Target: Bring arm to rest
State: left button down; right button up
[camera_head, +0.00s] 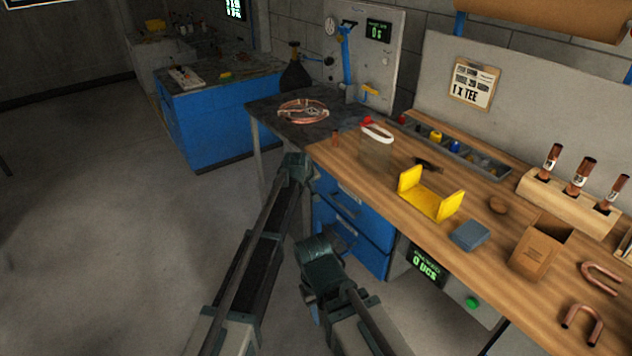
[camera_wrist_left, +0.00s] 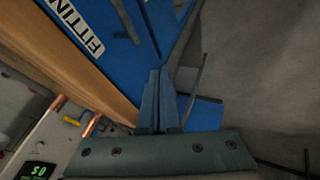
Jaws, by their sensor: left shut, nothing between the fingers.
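The blue drawer unit (camera_wrist_left: 115,25) with a white label is close beyond the fingers there, and the wooden bench edge (camera_wrist_left: 75,65) runs along the left.
The workbench (camera_head: 385,215) carries a yellow holder (camera_head: 430,197), a grey-blue block (camera_head: 470,235), a cardboard box (camera_head: 540,247) and bent copper tubes (camera_head: 582,322). Blue drawers (camera_head: 352,228) stand beneath. The grey floor (camera_head: 110,240) at the left is clear.

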pick_arm(q)
jog(key=p+v, duration=0.1)
jog(key=v, duration=0.1)
jog(key=shift+s+a+r, duration=0.1)
jog(key=shift+s+r, duration=0.2)
pick_arm(e)
notch_tip(320, 180, up, 2)
jog(key=shift+r, duration=0.15)
pick_arm(q)
jog(key=s+a+f+m+g+y, duration=0.1)
jog(key=s+a+m+g, duration=0.1)
jog(key=s+a, duration=0.7)
jog(key=s+a+f+m+g+y, duration=0.15)
jog(key=s+a, duration=0.45)
jog(key=s, duration=0.8)
jog(key=s+a+f+m+g, duration=0.1)
jog(key=s+a+f+g, duration=0.15)
jog(key=s+a, duration=0.65)
jog(key=s+d+r+m+g+y+p, duration=0.1)
jog(key=s+d+r+m+p, duration=0.2)
jog(key=s+d, duration=0.6)
jog(key=d+r+m, duration=0.1)
jog(key=d, duration=0.2)
jog(key=shift+s+r+p, duration=0.15)
jog(key=shift+s+p, duration=0.1)
jog(key=shift+p, duration=0.15)
pick_arm(e)
notch_tip(320, 180, up, 4)
jog(key=shift+f, duration=0.25)
